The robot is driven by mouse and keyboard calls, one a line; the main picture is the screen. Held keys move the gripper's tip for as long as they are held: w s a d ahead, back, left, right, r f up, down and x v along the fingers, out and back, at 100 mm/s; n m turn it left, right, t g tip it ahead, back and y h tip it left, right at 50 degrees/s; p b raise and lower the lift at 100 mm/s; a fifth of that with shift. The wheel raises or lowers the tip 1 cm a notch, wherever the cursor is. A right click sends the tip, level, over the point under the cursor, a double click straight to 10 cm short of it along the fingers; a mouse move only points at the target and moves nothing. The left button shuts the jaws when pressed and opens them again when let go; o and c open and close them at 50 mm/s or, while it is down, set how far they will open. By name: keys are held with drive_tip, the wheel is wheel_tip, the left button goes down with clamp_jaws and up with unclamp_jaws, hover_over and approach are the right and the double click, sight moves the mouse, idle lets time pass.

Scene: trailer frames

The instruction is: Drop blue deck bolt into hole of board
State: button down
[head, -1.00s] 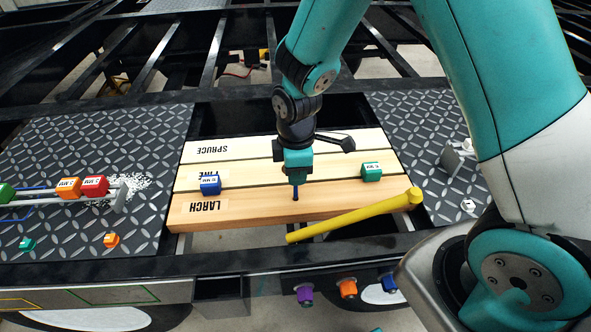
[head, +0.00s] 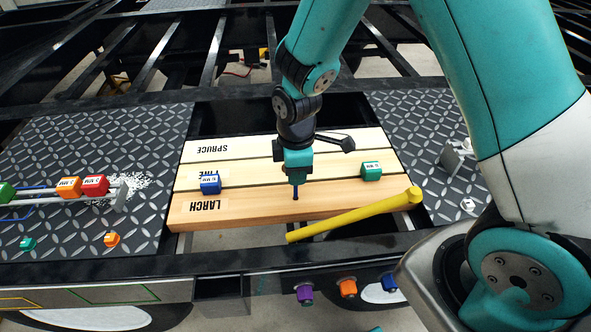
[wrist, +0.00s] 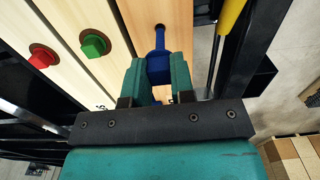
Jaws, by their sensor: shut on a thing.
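My gripper (head: 297,178) is over the nearest board, marked LARCH (head: 245,211). In the wrist view its teal fingers (wrist: 159,80) are shut on the blue deck bolt (wrist: 158,66). The bolt's shank points down at the board, also in the head view (head: 295,192). In the wrist view the shank end overlaps a dark hole (wrist: 160,27) in the larch board (wrist: 180,30). I cannot tell whether the tip is inside it or just above it.
A red bolt (wrist: 41,57) sits in the far board. A rack with coloured blocks (head: 95,186) stands left.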

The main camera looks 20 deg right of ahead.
sight(296, 197)
drive_tip(key=shift+f+b, duration=1.55)
drive_tip(key=shift+f, duration=0.7)
drive_tip(key=c, duration=0.9)
unclamp_jaws()
wheel_tip(296, 197, up, 18)
drive_tip(key=shift+f+b, duration=0.25)
drive_tip(key=shift+b, duration=0.15)
drive_tip(key=shift+c, duration=0.2)
